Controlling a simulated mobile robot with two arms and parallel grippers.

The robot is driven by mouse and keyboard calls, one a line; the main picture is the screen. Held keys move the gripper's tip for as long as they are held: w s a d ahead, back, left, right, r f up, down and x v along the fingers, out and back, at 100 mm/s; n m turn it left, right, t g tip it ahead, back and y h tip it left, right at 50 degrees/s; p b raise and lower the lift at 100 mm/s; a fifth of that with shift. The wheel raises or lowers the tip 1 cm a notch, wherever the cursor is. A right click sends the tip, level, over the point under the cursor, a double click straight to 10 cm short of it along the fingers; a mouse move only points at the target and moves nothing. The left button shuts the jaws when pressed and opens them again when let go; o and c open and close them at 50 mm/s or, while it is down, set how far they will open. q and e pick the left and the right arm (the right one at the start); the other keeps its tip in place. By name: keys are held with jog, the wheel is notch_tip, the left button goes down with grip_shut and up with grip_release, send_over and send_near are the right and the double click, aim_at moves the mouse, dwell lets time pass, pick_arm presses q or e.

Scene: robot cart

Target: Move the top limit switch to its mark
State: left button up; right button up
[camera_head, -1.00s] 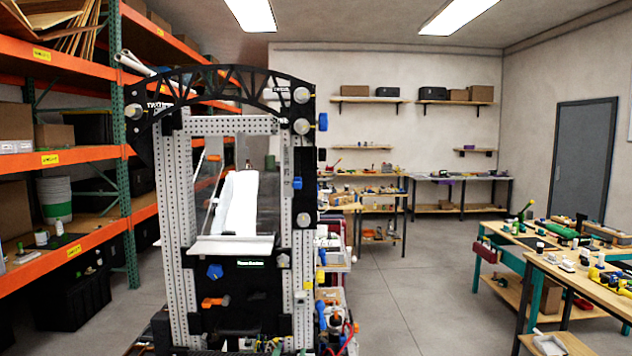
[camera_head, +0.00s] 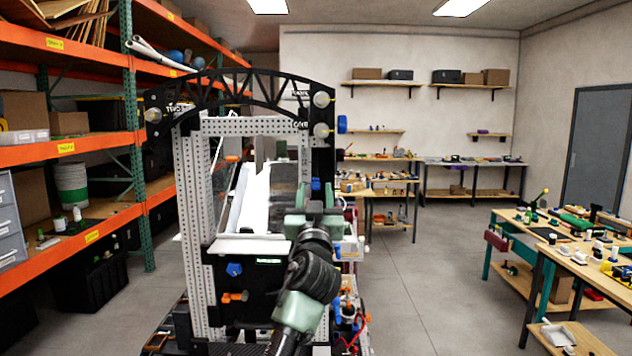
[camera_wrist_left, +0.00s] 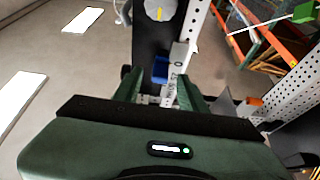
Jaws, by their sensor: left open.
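A small blue block (camera_head: 316,184), which looks like the top limit switch, sits on the right upright of the metal frame. My left gripper (camera_head: 315,192) is raised in front of that upright, open, its fingers either side of the block in the picture. In the left wrist view the blue block (camera_wrist_left: 160,70) shows between and just beyond the fingertips (camera_wrist_left: 158,85). I cannot tell whether either finger touches it. A pale strip with dark markings lies beside it; I cannot make out the mark. My right gripper is in neither view.
A round grey knob (camera_wrist_left: 160,10) sits further along the dark plate. A second blue part (camera_head: 342,124) sticks out at the frame's upper right. A white shelf plate (camera_head: 250,246) crosses the frame lower down. Orange shelving (camera_head: 68,148) stands left; open floor (camera_head: 400,270) lies right.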

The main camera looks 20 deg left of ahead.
pick_arm(q)
jog(key=shift+x, duration=0.8)
grip_shut()
dwell(0.9)
